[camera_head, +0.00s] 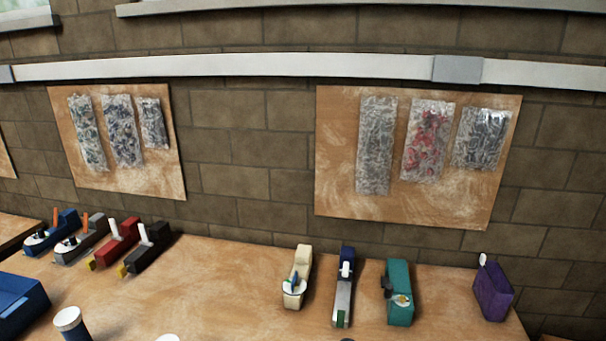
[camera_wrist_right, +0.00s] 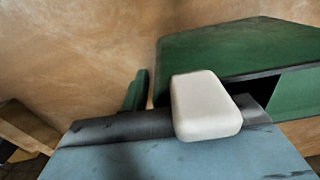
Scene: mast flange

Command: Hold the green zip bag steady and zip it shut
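A dark green body with a dark edge (camera_wrist_right: 235,48), likely the green zip bag, lies across the upper right of the right wrist view on a wooden surface. A smaller green piece (camera_wrist_right: 137,92) stands at its left. A white rounded block (camera_wrist_right: 205,106) is in front of the green body and overlaps it in the picture; whether it is the zip's pull I cannot tell. A broad blue-grey surface (camera_wrist_right: 170,160) with a dark strip fills the bottom and hides what is below. I cannot make out fingertips of my right gripper. My left gripper is not in view.
In the head view a wooden bench (camera_head: 220,290) holds a teal item (camera_head: 400,305), a purple one (camera_head: 492,293), a cream one (camera_head: 296,270), several items at the left and a blue bin (camera_head: 18,303). Two boards with wrapped parts hang behind on the brick wall.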

